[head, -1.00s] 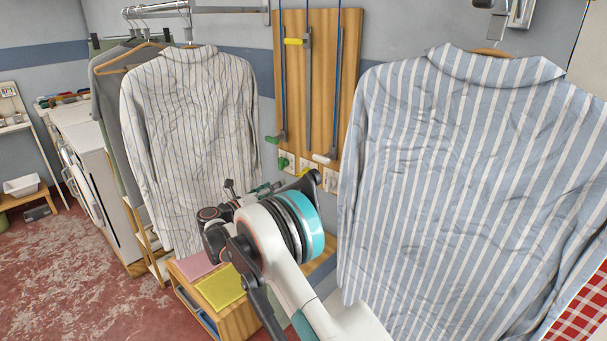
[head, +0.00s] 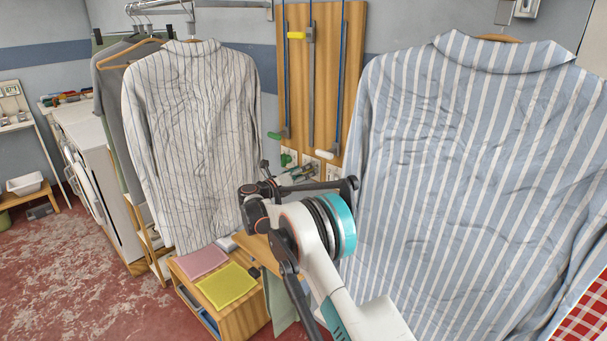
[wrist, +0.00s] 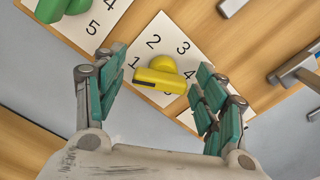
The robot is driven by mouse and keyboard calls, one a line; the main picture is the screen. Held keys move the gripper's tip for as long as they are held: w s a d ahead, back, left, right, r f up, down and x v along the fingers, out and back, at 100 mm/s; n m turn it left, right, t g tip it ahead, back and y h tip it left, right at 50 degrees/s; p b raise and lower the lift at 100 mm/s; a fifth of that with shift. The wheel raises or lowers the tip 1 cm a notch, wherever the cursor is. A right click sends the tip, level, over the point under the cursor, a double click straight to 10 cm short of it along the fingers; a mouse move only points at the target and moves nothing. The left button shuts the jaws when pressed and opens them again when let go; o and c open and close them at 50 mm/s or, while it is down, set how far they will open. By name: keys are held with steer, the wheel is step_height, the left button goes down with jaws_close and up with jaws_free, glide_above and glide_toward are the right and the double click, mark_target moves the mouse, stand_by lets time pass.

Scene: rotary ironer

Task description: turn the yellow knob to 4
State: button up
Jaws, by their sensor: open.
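The yellow knob (wrist: 165,76) sits on a white number plate (wrist: 183,47) in the wrist view. It has a bar-shaped handle with a dark line along one side, near the 1. In the head view my gripper (head: 298,172) is in front of the lower part of the wooden board and hides the yellow knob.
A green knob (wrist: 62,8) on its own plate is at the upper left of the wrist view, and a pale lever (wrist: 292,70) is at right. In the head view, striped shirts hang left (head: 190,140) and right (head: 455,190) of the wooden board (head: 328,50), leaving a narrow gap.

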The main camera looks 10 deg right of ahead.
steer(key=c, duration=1.1)
